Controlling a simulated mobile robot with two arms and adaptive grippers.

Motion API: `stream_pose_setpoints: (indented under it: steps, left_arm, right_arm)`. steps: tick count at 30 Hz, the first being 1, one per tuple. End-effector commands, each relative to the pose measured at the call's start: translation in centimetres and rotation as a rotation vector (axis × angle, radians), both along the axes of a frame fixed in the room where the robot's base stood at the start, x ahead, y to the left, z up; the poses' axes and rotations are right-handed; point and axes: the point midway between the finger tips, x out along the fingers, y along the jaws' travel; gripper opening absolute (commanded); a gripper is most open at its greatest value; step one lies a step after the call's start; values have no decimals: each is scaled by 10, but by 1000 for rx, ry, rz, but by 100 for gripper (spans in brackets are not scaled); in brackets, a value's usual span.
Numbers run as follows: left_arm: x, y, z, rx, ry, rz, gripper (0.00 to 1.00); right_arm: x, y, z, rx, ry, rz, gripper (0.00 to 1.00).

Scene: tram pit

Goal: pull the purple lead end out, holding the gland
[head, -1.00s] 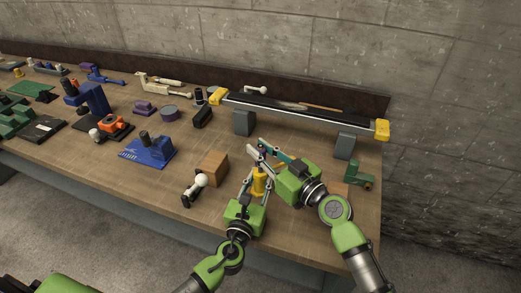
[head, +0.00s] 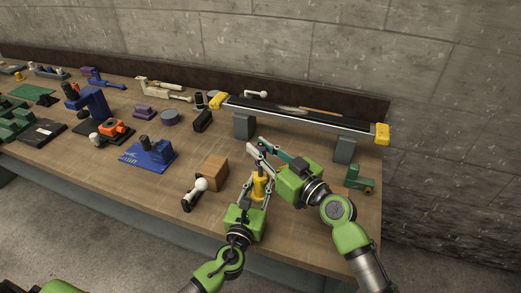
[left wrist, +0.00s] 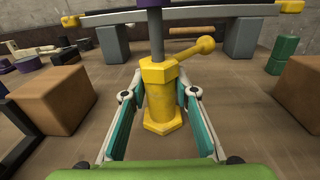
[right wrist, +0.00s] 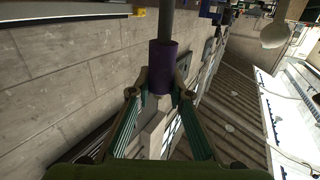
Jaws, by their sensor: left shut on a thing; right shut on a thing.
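The yellow gland (left wrist: 160,95), with a side lever ending in a ball, stands upright on the bench. My left gripper (head: 258,187) is shut on it, with a finger on each side in the left wrist view (left wrist: 160,103). A grey lead (left wrist: 156,35) rises from the gland's top to the purple lead end (right wrist: 162,65). My right gripper (head: 262,149) is shut on the purple end above the gland; its fingers close around it in the right wrist view (right wrist: 160,92). In the head view the purple end is mostly hidden by the fingers.
A wooden block (head: 211,173) and a black clamp with a white ball (head: 195,193) stand left of the gland. A raised black rail with yellow ends (head: 300,115) stands behind on grey blocks.

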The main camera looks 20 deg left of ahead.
Motion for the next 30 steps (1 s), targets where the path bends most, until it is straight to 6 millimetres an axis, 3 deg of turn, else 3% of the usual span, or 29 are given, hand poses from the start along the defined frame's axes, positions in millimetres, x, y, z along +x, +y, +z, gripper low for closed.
stream_pose_setpoints:
  steps: [30]
  left_arm:
    - [0, 0, -2, 0, 3, 0, 0]
  right_arm:
    - [0, 0, 15, 1, -1, -1, 0]
